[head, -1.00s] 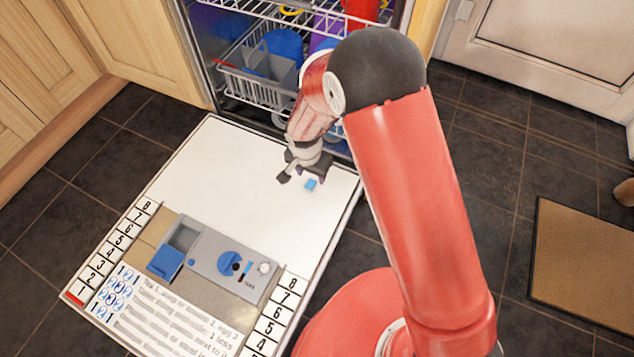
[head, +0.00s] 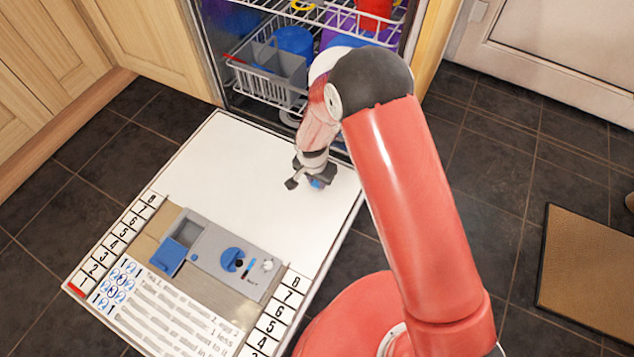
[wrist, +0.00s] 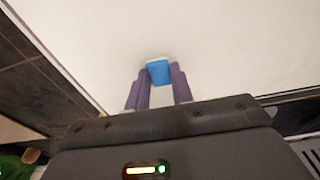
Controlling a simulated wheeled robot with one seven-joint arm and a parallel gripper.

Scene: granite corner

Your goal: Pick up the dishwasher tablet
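The dishwasher tablet (wrist: 159,72) is a small blue block with white at its edge. In the wrist view it sits between the ends of the two purple fingers of my gripper (wrist: 160,82), with little or no gap on either side. I cannot tell whether they press on it. In the head view the tablet (head: 315,184) shows as a bit of blue under my gripper (head: 306,183), partly hidden by it. It is low over or on the bare white part of the open dishwasher door (head: 235,165), near its right edge.
A grey dispenser unit (head: 218,255) with a blue flap and knob is set in the door nearer me. The pulled-out rack (head: 265,88) with coloured dishes is behind my gripper. Bare white door lies to the left. A brown mat (head: 590,270) is on the floor at right.

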